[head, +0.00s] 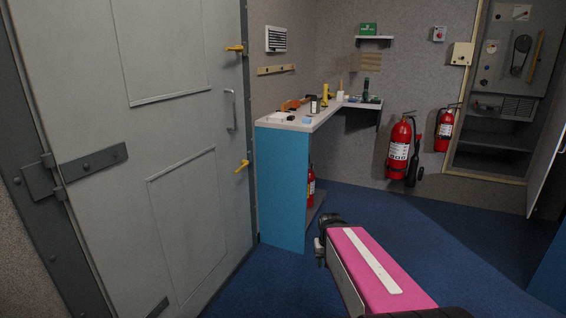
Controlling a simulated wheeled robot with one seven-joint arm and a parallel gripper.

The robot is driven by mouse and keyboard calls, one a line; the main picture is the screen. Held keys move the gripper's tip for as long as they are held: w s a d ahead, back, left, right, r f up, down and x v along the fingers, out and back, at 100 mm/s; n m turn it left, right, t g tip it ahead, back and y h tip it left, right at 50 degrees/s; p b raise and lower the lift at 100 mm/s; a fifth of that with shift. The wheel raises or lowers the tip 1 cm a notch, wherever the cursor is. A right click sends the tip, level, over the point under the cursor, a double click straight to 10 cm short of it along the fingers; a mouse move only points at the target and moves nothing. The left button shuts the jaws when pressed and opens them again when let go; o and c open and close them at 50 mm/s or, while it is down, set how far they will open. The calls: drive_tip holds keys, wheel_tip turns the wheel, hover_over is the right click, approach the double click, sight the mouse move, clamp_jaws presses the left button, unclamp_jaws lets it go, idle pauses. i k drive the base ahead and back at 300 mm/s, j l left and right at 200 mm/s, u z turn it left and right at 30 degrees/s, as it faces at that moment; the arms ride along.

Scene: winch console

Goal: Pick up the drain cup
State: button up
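I cannot single out the drain cup. Several small things stand and lie on the grey top of the blue-sided counter (283,190), too small to name for sure. Among them are a yellow upright thing (325,95), a dark bottle-like thing with a pale label (315,105), a small white upright thing (340,96) and a pale blue piece (308,120). My arm with its pink cover reaches in from the bottom right, low in front of the counter and apart from it. Dark parts show at its far end, but the gripper's fingers cannot be made out.
A large grey door (190,130) with yellow handles stands at left. Red fire extinguishers hang on the back wall (399,148) and (444,130), and another stands under the counter (311,187). An open cabinet (505,90) is at right. Blue floor (430,225) is clear.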

sight(316, 103)
drive_tip(key=i+z, duration=0.1)
drive_tip(key=i, duration=0.75)
drive_tip(key=i+j+z, duration=0.1)
drive_tip(key=i, duration=0.8)
drive_tip(key=j, duration=0.1)
